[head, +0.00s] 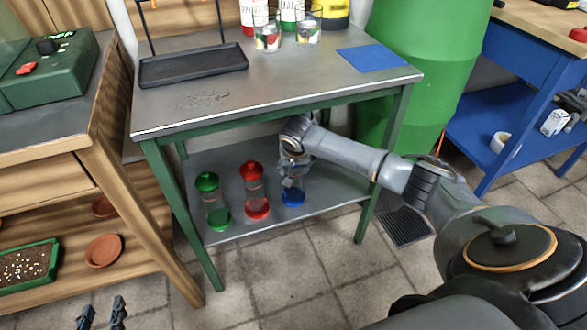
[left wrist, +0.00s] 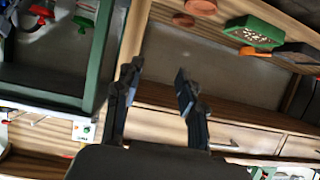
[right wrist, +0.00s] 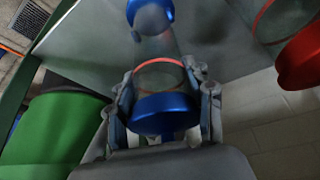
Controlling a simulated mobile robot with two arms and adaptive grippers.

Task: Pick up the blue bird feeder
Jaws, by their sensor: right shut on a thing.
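The blue bird feeder stands upright on the lower shelf of the green-legged metal table. Its blue base shows in the head view (head: 292,198), while my gripper hides its top. In the right wrist view its blue cap (right wrist: 165,112) sits between the fingers, with the clear tube and blue base beyond. My right gripper (head: 293,178) is shut on the blue bird feeder near its top. My left gripper (head: 102,314) is open and empty at the bottom left of the head view; its spread fingers also show in the left wrist view (left wrist: 156,82).
A red feeder (head: 256,190) and a green feeder (head: 213,200) stand left of the blue one on the shelf (head: 320,185). The tabletop (head: 290,82) is close above my right gripper. A green barrel (head: 420,75) is at the right. The floor in front is clear.

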